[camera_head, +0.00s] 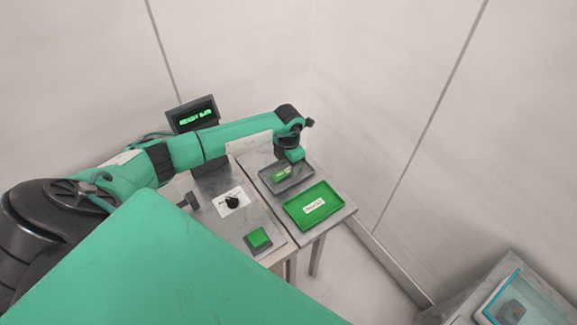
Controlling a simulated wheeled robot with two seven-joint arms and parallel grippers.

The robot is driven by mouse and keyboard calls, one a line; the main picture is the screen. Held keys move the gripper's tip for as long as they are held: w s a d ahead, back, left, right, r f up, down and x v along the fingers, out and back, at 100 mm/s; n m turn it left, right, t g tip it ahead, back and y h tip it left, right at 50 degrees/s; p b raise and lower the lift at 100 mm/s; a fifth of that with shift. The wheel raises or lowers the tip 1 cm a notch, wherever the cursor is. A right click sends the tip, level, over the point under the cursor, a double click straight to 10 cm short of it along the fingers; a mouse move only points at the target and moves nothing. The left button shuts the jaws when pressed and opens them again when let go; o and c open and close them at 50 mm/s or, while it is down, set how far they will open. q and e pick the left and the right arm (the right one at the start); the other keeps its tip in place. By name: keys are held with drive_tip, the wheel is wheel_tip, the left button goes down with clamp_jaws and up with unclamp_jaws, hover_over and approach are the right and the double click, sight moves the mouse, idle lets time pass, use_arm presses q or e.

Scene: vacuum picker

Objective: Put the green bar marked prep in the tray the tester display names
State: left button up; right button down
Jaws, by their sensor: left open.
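A small green bar (281,175) is at the dark grey tray (302,177) on the table; any marking on it is too small to read. My left gripper (286,166) is open, pointing down over that tray, right at the bar. Whether its fingers touch the bar is unclear. A bright green tray (324,193) with a white label lies in front of the grey one. The tester display (195,115) stands at the back left with green lit text, which seems to start with "READY"; the rest is unclear. My right gripper is not in view.
A white card with a black knob (232,202) and a green square button (258,238) are on the nearer table. A pale upright plate (249,143) stands behind the grey tray. Another stand with a blue-rimmed container (511,300) is at the lower right.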

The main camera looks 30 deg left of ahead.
sight(289, 169)
use_arm(q)
wheel_tip(289, 169, up, 11)
drive_tip(key=b, duration=0.3)
idle(0.5)
